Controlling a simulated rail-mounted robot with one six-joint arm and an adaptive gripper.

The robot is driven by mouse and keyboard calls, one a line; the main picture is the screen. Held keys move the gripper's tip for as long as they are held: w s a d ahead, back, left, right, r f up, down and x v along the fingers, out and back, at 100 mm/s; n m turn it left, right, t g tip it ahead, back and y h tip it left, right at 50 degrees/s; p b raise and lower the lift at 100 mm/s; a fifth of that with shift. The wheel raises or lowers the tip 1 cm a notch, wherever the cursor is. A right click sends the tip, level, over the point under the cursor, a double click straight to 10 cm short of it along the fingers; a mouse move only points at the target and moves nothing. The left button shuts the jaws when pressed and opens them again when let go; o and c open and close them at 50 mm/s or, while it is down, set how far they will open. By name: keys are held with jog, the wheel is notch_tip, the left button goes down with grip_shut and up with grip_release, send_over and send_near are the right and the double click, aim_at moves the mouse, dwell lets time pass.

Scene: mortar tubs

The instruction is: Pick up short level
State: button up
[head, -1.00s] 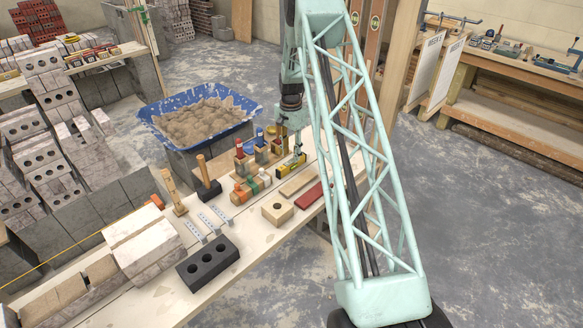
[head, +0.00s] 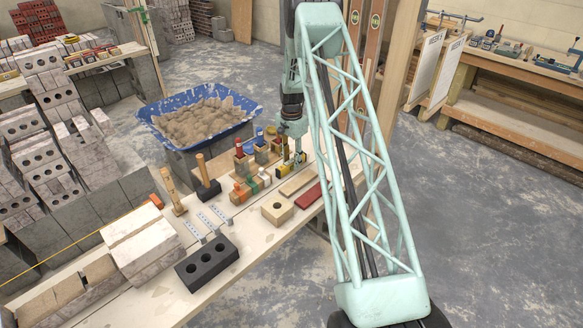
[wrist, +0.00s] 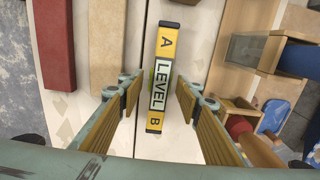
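The short level (wrist: 161,70) is yellow with black ends and a white label reading LEVEL, with A and B on either side. It lies on the pale plank bench and runs lengthwise between my gripper's fingers in the wrist view. My gripper (wrist: 159,97) is open, with a visible gap between each finger pad and the level's sides. In the head view my gripper (head: 296,150) is low over the level (head: 284,171), covering part of it.
A red bar (wrist: 54,45) and a tan wood strip (wrist: 104,40) lie left of the level in the wrist view. Wooden holders (wrist: 250,50) stand close on its right. A blue mortar tub (head: 155,117) stands behind the bench (head: 260,235). A dark holed brick (head: 207,263) lies nearer.

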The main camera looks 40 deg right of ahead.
aim_at(292, 161)
jog(key=shift+f, duration=0.45)
jog(key=shift+c, duration=0.5)
jog(key=c, duration=0.9)
jog(key=shift+r, duration=0.15)
jog(key=shift+r+p, duration=0.9)
jog(key=shift+r, duration=4)
